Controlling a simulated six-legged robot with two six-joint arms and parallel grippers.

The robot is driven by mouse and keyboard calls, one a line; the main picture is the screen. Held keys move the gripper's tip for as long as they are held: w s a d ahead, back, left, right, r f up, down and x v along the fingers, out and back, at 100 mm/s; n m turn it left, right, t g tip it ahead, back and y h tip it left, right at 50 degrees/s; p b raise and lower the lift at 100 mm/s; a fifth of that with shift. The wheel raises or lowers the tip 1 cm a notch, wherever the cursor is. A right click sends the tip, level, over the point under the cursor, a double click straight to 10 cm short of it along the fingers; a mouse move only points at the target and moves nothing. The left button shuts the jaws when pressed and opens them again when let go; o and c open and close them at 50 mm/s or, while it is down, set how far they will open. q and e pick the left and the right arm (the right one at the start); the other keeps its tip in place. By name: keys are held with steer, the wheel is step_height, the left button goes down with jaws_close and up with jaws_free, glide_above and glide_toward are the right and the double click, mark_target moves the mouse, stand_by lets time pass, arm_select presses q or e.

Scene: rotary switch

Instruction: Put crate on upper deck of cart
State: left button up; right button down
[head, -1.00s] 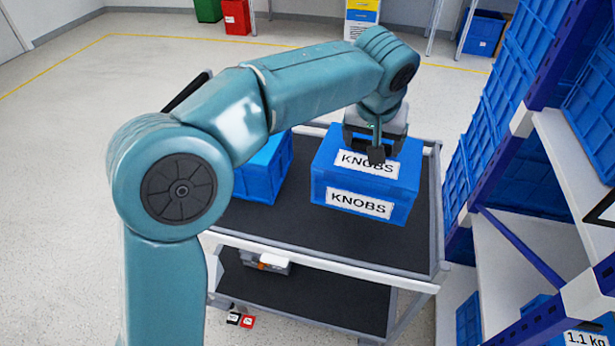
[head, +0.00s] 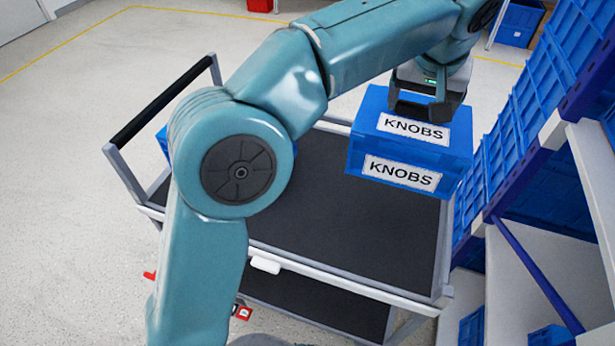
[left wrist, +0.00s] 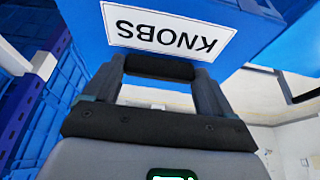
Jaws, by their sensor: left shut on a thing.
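The blue crate (head: 402,151) with KNOBS labels hangs under my left gripper (head: 428,106) at the back right of the cart. My left gripper is shut on the crate's upper edge, by the top label; the crate's blue side and label also show in the left wrist view (left wrist: 262,42). The crate appears raised above the dark upper deck (head: 340,238), overlapping the deck's right rail in the picture. Whether its underside touches anything is hidden. My right gripper is not in view.
Another blue crate (head: 162,143) is mostly hidden behind my left arm, at the cart's left. The cart's push handle (head: 165,100) rises at the left. Shelving with blue crates (head: 530,120) stands close on the right. The middle of the upper deck is bare.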

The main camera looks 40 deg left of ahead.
arm_select(q)
steer(key=shift+d+r, duration=0.1)
steer(key=shift+r, duration=0.1)
step_height(320, 180, down, 15)
steer(key=b, duration=0.3)
step_height(320, 180, down, 5)
steer(key=shift+f+b, duration=0.1)
steer(key=shift+b, duration=0.35)
steer(key=shift+s, duration=0.1)
